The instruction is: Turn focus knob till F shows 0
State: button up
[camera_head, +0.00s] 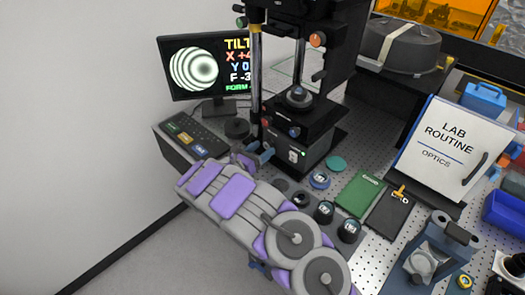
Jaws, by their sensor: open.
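The monitor (210,75) at the back left shows ring fringes and the lines TILT, X +4, Y 0 and F -3; the right ends of the lines are cut off by the instrument's column. The interferometer (300,120) stands right of it. An orange-faced knob (318,39) is high on its column and a green-ended knob (241,22) is at upper left. A small blue knob (294,132) is low on the front. I cannot tell which is the focus knob. My gripper (260,156) is open beside the base's lower left; its fingertips are partly hidden by my arm.
A keypad (190,136) lies in front of the monitor. A green book (358,195), dark lens holders (324,211) and a LAB ROUTINE binder (455,150) occupy the perforated bench on the right. White wall and open floor lie left of the bench.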

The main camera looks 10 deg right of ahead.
jog(key=shift+w+d, duration=0.1)
jog(key=shift+w, duration=0.1)
jog(key=shift+d, duration=0.65)
jog(key=shift+c, duration=0.3)
jog(key=c, duration=0.3)
jog(key=shift+a, duration=0.3)
jog(key=c, duration=0.5)
jog(key=shift+d, duration=0.1)
jog(key=shift+c, duration=1)
